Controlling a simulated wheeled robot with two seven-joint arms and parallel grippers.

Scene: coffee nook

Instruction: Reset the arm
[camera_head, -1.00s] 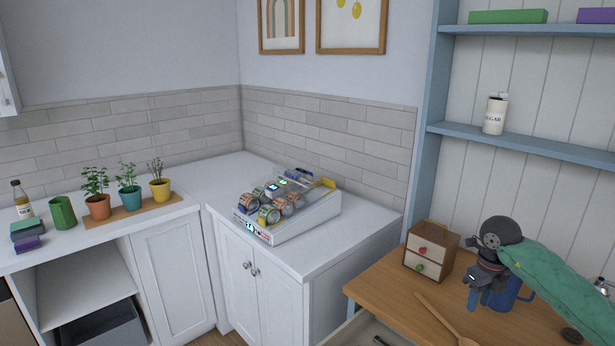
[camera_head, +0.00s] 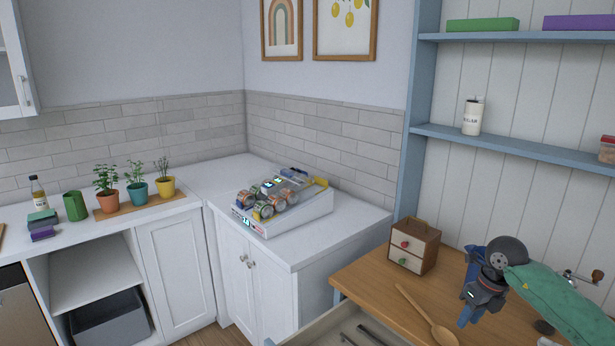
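My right arm comes in from the right in a green sleeve (camera_head: 558,298). Its dark wrist ends in my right gripper (camera_head: 469,287), over the right part of the wooden table. Two blue pieces that look like its fingers show apart, one above and one below the dark wrist. Nothing is seen between them, so it looks open and empty. The blue mug seen earlier beside it is hidden behind the wrist and sleeve. My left gripper is not in view.
A small drawer box (camera_head: 415,247) and a wooden spoon (camera_head: 428,315) lie left of my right gripper on the table (camera_head: 378,279). A crank handle (camera_head: 582,278) stands behind the sleeve. An open drawer (camera_head: 338,326) juts out in front. A blue shelf (camera_head: 515,148) rises behind.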

